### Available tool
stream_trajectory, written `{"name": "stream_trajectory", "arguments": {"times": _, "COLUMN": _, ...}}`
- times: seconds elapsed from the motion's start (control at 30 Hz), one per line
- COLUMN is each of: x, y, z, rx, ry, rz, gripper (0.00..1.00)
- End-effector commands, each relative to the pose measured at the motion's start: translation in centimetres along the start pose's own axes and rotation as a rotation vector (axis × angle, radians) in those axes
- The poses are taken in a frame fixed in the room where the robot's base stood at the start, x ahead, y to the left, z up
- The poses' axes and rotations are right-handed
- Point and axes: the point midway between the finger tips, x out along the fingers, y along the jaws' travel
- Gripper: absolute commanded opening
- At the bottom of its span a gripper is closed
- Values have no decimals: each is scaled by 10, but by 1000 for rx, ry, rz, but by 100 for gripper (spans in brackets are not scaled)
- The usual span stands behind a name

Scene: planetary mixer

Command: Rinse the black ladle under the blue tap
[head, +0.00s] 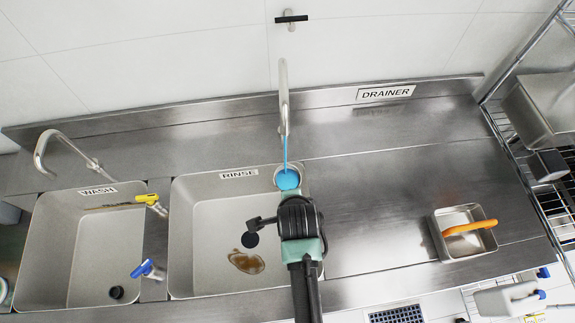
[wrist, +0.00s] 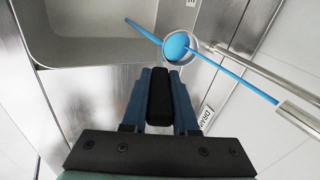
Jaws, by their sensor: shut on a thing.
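My gripper (head: 291,196) is shut on the black handle (wrist: 158,95) of the ladle, which shows between the blue fingers in the wrist view. The ladle's round bowl (wrist: 180,48) has a grey rim and is full of blue water. In the head view the bowl (head: 287,180) is at the back right corner of the rinse sink (head: 205,205). A blue stream (head: 285,150) falls from the curved steel spout (head: 283,95) into the bowl. In the wrist view a blue streak (wrist: 143,31) also runs from the bowl's far side. The blue tap handle (head: 145,268) is between the sinks.
A yellow tap handle (head: 147,199) sits behind the blue one. The wash sink (head: 90,245) is at left. A brown patch (head: 246,262) lies in the rinse sink. The drainer (head: 400,190) at right is mostly clear, with a metal pan (head: 447,218) holding an orange-handled thing (head: 470,227).

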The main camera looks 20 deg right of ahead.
Motion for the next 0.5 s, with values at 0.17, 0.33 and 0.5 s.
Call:
{"name": "stream_trajectory", "arguments": {"times": 0.17, "x": -9, "y": 12, "z": 2, "rx": 0, "ry": 0, "rz": 0, "gripper": 0}}
{"name": "stream_trajectory", "arguments": {"times": 0.33, "x": -16, "y": 23, "z": 4, "rx": 0, "ry": 0, "rz": -2, "gripper": 0}}
{"name": "stream_trajectory", "arguments": {"times": 0.5, "x": -19, "y": 30, "z": 5, "rx": 0, "ry": 0, "rz": -2, "gripper": 0}}
